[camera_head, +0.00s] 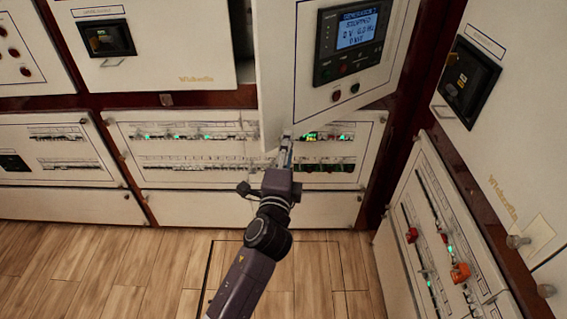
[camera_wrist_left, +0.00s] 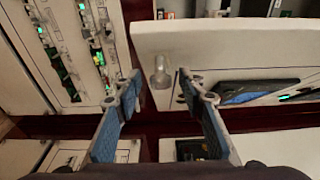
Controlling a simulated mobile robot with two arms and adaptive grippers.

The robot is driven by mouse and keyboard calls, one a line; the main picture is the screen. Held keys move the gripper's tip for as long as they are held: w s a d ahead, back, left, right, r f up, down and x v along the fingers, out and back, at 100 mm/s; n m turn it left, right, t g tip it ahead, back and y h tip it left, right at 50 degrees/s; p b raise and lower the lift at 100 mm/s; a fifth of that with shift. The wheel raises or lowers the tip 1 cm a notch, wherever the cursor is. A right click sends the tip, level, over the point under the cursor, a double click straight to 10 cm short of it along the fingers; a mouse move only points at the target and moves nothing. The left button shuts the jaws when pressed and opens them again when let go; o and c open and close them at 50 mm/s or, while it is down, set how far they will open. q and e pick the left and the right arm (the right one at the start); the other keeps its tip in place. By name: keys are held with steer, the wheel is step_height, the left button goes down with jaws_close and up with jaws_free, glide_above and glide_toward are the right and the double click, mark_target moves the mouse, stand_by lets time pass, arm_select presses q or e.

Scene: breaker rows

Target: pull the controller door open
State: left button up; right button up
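The controller door (camera_head: 278,72) is a white panel carrying a dark controller with a lit blue screen (camera_head: 358,28). It stands ajar, its left edge out from the cabinet with a dark gap behind. In the left wrist view the door (camera_wrist_left: 225,45) has a small metal knob (camera_wrist_left: 161,72) near its corner. My left gripper (camera_head: 287,138) is at the door's lower left corner. In the left wrist view its two fingers (camera_wrist_left: 158,82) are spread, with the knob between or just beyond their tips. I see no clear contact. My right gripper is out of view.
Breaker rows with green lights (camera_head: 190,137) lie below the door. A right-hand cabinet (camera_head: 510,125) with red and orange switches (camera_head: 460,272) stands close on the right. A closed white panel (camera_head: 165,65) is to the left. The wooden floor (camera_head: 90,262) is clear.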

arm_select(q)
steer(key=s, duration=1)
steer(key=shift+s+a, duration=0.4)
steer(key=shift+c, duration=0.3)
